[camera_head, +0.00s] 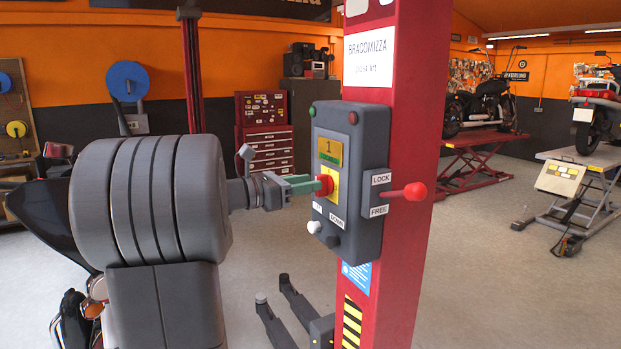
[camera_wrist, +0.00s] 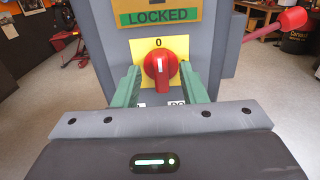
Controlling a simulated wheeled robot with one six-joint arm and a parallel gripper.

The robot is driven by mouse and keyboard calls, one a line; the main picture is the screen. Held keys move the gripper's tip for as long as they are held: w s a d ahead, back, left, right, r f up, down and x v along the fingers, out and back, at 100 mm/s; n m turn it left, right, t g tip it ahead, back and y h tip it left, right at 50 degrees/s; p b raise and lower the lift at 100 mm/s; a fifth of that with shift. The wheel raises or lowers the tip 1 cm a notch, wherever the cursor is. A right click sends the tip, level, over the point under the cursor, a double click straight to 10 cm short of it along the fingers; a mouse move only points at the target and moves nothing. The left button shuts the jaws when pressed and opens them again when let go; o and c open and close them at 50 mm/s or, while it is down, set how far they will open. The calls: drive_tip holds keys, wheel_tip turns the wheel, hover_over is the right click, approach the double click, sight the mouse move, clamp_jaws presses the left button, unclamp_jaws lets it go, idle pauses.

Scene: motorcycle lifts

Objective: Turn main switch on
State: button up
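The main switch is a red rotary knob (camera_wrist: 160,66) on a yellow plate (camera_wrist: 140,47) marked 0. Its white pointer line stands upright, towards the 0. In the head view the red knob (camera_head: 326,184) sits on the front of the grey control box (camera_head: 372,150). My gripper (camera_wrist: 160,73) has its green fingers either side of the knob, with a narrow gap on each side in the wrist view. It is open. The head view shows my gripper (camera_head: 316,185) reaching the knob from the left. The display above shows LOCKED (camera_wrist: 158,17).
The box is on a red lift post (camera_head: 405,260). A red-tipped lever (camera_head: 415,191) sticks out right, between LOCK and FREE labels. A white knob (camera_head: 314,227) is below the switch. Red (camera_head: 468,165) and grey (camera_head: 590,180) lifts with motorcycles stand behind right.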

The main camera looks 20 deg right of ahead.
drive_tip(key=shift+w+d, duration=0.1)
drive_tip(key=shift+d, duration=0.75)
clamp_jaws()
